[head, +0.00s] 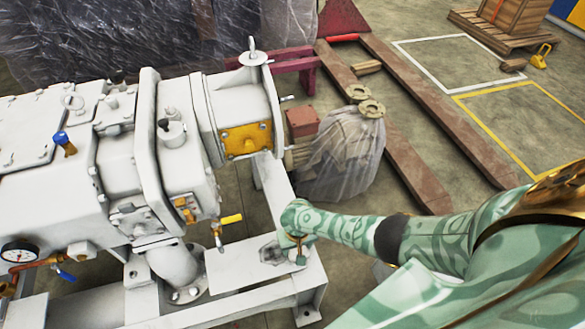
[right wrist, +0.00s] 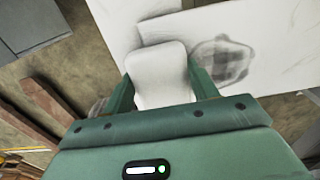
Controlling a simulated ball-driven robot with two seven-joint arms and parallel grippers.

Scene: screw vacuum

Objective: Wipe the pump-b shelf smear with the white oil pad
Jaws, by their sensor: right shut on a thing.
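The white oil pad (right wrist: 160,72) is held between the two fingers of my right gripper (right wrist: 162,88) in the right wrist view. In the head view my right gripper (head: 298,252) is low over the right end of the white pump shelf (head: 232,272), and it mostly hides the pad. A grey smear (head: 272,252) lies on the shelf just left of the gripper. In the right wrist view the smear (right wrist: 222,62) shows beside the pad, to its right. I cannot tell whether the pad touches the shelf. My left gripper is not in view.
The white pump (head: 180,115) stands over the shelf, with a yellow-handled valve (head: 228,219) close to the smear. A plastic-wrapped bundle (head: 342,155) sits on the floor behind my right arm. Rusty beams (head: 440,120) lie beyond it.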

